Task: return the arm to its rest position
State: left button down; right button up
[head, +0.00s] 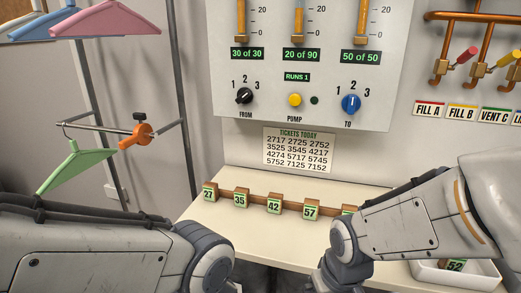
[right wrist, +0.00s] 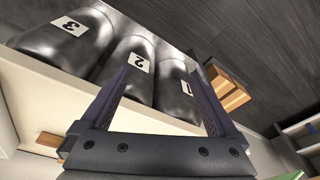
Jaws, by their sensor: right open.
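My right arm comes in from the right in the head view, bent over the table, with its gripper hidden below. In the right wrist view my right gripper (right wrist: 161,72) is open, with its two fingers wide apart and nothing between them. Behind the fingers are dark metal tanks marked 3 (right wrist: 55,42), 2 (right wrist: 130,60) and 1 (right wrist: 178,88). My left arm crosses the lower left of the head view, below the green hanger (head: 78,163). Its gripper is out of the picture.
A row of numbered wooden blocks (head: 273,203) stands on the pale table (head: 225,228). A white tray (head: 480,275) holding a tag 52 sits partly under my right arm. The control panel (head: 300,70) rises behind. Pink (head: 105,18) and blue hangers hang at upper left.

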jog(key=s+a+r+n+g, duration=0.2)
jog(key=s+a+r+n, duration=0.25)
jog(key=s+a, duration=0.45)
notch_tip(320, 180, up, 14)
jog(key=s+d+p, duration=0.1)
jog(key=p, duration=1.3)
jog(key=shift+s+d, duration=0.2)
